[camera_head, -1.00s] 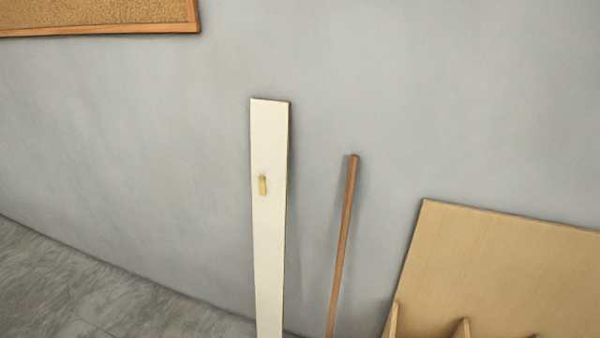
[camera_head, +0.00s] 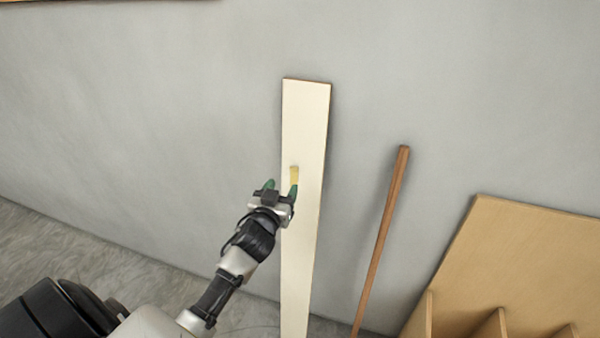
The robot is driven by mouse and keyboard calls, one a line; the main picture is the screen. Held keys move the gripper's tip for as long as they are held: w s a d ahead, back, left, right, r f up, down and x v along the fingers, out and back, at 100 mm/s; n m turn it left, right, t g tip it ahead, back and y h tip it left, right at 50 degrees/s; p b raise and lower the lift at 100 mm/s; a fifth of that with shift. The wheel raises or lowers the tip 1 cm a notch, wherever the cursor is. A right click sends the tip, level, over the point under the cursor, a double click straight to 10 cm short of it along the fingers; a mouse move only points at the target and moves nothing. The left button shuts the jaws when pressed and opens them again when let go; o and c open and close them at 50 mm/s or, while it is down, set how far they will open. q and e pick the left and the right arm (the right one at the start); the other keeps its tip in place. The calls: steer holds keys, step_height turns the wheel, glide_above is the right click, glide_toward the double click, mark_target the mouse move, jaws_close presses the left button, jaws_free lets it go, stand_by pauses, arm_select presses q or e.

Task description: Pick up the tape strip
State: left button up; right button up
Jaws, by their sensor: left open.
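The tape strip (camera_head: 295,174) is a small yellow piece on the face of a tall cream board (camera_head: 308,120) that stands against the grey wall. My left gripper (camera_head: 281,186) reaches in from the lower left, its green-tipped fingers apart. The right fingertip overlaps the lower end of the strip in the picture; the left fingertip is left of the board's edge. I cannot tell whether the fingertip touches the strip. The strip's lower end is hidden behind that finger. My right gripper is not in view.
A thin brown wooden rod (camera_head: 384,235) leans on the wall right of the board. A tan wooden panel with upright dividers (camera_head: 520,255) stands at the lower right. The wall (camera_head: 130,120) left of the board is bare.

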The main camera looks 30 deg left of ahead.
mark_target(293, 170)
arm_select(q)
steer(key=p+x, duration=0.1)
steer(key=x, duration=0.5)
steer(key=shift+w, duration=0.35)
steer(key=shift+w+a, duration=0.1)
steer(key=shift+w, duration=0.15)
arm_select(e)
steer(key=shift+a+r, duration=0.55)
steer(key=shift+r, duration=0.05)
arm_select(q)
steer(key=shift+s, duration=0.1)
steer(key=shift+c, duration=0.3)
steer(key=c, duration=0.8)
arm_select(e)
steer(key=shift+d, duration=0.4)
